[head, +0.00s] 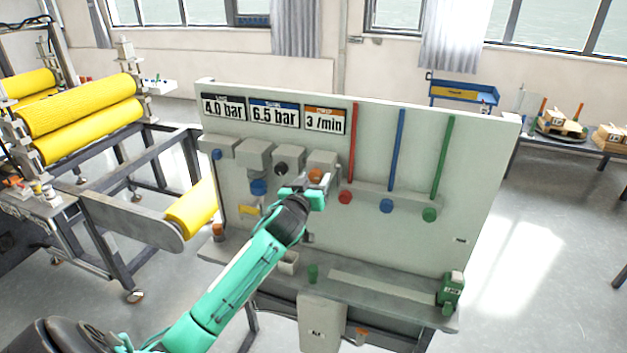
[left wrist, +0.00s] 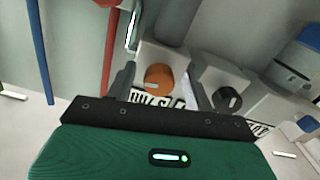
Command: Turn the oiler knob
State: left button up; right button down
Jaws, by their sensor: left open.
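The orange knob (head: 316,175) sits on a grey block of the upright panel, below the orange-topped "3 /min" sign (head: 325,121). I take it for the oiler knob. In the left wrist view the orange knob (left wrist: 159,76) has a pale mark on its face. My left gripper (head: 311,192) is open in front of the panel, close to this knob. In the left wrist view the knob shows between its two fingers; I cannot tell whether they touch it. My right gripper is in neither view.
A black knob (head: 282,167) and a blue knob (head: 258,187) sit left of the orange one. Red, blue and green tubes with knobs (head: 345,197) are to its right.

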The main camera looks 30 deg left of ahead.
pick_arm(q)
jog(key=c, duration=1)
jog(key=shift+m, duration=0.4)
jog(key=m, duration=0.5)
jog(key=shift+a+m+p, duration=0.15)
jog(key=shift+m+p, duration=0.15)
jog(key=shift+p, duration=0.1)
jog(key=m, duration=0.4)
jog(key=shift+s+p, duration=0.1)
jog(key=shift+p, duration=0.2)
jog(key=shift+m, duration=0.3)
jog(key=o, duration=1)
